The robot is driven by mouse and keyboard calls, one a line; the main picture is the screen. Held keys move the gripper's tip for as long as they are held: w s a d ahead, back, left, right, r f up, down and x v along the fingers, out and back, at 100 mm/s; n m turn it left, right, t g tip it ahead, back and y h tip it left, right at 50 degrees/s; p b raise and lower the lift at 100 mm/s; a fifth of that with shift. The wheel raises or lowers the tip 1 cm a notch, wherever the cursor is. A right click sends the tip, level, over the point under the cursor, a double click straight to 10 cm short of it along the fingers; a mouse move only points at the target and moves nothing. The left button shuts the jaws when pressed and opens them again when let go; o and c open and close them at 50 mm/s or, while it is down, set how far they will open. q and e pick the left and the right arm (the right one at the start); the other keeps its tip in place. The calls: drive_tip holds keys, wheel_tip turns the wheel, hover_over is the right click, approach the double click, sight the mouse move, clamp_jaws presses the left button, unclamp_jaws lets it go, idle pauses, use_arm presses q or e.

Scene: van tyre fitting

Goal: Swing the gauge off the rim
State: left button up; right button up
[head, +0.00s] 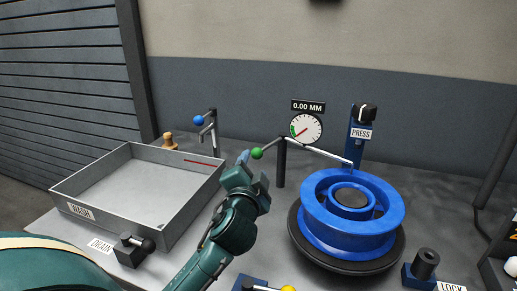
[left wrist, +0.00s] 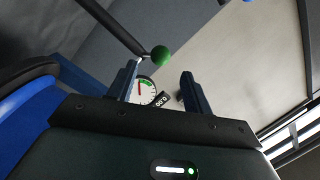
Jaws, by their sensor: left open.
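The gauge (head: 305,128) is a round dial on a dark post, and its display reads 0.00 MM. Its thin arm (head: 318,149) reaches right to the edge of the blue rim (head: 392,226). A green ball knob (head: 257,153) ends the arm on the left. My left gripper (head: 252,165) is just below the knob, apart from it as far as I can tell. In the left wrist view, the left gripper (left wrist: 157,88) is open, with the green ball (left wrist: 161,56) beyond the gap between its fingertips. My right gripper is not in view.
A grey wash tray (head: 65,191) stands at the left, with a drain valve (head: 133,247) in front. A blue-knobbed tap (head: 208,122) is behind it. A PRESS post (head: 359,142) stands behind the rim. A black LOCK knob (head: 424,263) is at front right.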

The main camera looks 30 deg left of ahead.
sight(258, 150)
use_arm(q)
drive_tip(key=x, duration=0.9)
drive_tip(key=shift+f, duration=0.1)
drive_tip(key=shift+c, duration=0.4)
clamp_jaws()
